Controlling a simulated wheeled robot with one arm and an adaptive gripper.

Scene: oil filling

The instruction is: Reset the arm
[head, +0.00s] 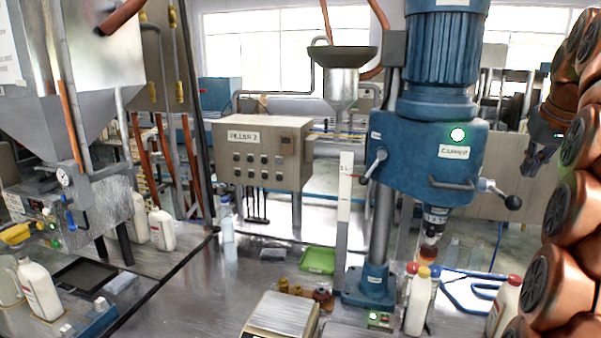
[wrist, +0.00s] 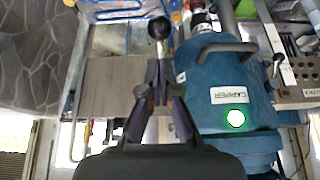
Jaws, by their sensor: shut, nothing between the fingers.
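My gripper (wrist: 158,72) is shut and empty in the wrist view, with its two dark fingers drawn together at the tips. It also shows small in the head view (head: 540,158), in the air to the right of the blue capper machine (head: 425,155). My orange-brown arm covers the right edge of the head view. The capper (wrist: 228,90) appears upside down in the wrist view, to the right of the fingers. A black ball knob (wrist: 159,28) of the capper lies just beyond the fingertips in the picture. I cannot tell how far apart they are.
The metal table holds white bottles with red and yellow caps (head: 418,302), a scale (head: 284,316) and a green tray (head: 318,260). The filler control box (head: 262,152) stands left of the capper. A grey hopper (head: 85,65) stands at the far left.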

